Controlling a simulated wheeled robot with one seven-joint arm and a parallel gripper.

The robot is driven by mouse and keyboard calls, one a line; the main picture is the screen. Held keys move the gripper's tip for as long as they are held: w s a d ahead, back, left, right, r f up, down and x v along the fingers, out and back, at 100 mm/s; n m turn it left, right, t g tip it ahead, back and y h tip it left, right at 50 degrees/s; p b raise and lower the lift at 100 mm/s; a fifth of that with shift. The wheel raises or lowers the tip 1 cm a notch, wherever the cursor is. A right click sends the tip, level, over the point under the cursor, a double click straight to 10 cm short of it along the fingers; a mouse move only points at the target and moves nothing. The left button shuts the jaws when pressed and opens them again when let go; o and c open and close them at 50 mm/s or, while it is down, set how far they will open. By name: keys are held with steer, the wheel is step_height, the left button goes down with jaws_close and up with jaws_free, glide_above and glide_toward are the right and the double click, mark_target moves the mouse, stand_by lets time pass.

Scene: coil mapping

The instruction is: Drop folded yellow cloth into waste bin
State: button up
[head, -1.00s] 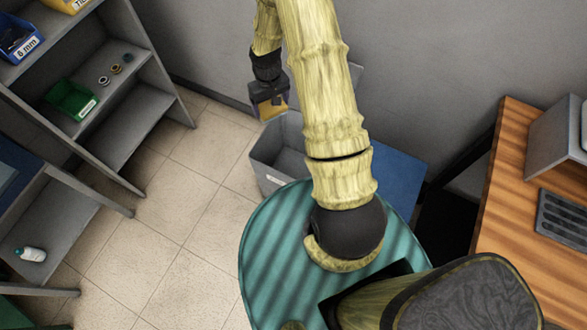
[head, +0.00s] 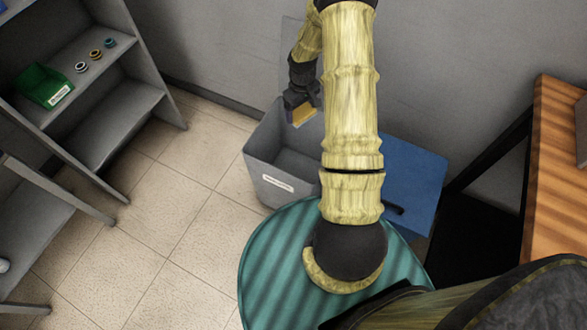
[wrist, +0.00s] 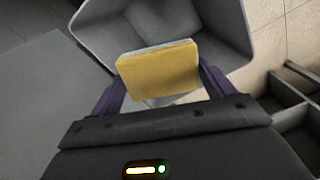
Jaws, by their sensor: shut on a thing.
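My gripper (head: 303,113) is shut on the folded yellow cloth (head: 304,117), which shows as a small yellow patch at its tips in the head view. In the wrist view the yellow cloth (wrist: 158,70) is a flat folded pad between the two fingers of my gripper (wrist: 162,84). The grey waste bin (head: 262,174) stands on the floor, with a white label on its front. The cloth is over the back part of the bin's opening. In the wrist view the open bin (wrist: 232,30) lies beyond and below the cloth. My arm hides the bin's right side.
A blue panel (head: 415,175) is right of the bin. A grey shelf (head: 140,110) with a green tray (head: 45,87) and several small rings stands at the left. A wooden desk (head: 560,130) is at the right. The tiled floor (head: 175,190) left of the bin is clear.

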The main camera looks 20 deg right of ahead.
stand_by(0.3)
step_height(320, 180, down, 6)
steer(key=b, duration=0.5)
steer(key=o, duration=0.9)
step_height(320, 180, up, 18)
steer(key=p, duration=0.3)
steer(key=shift+f, duration=0.25)
stand_by(0.4)
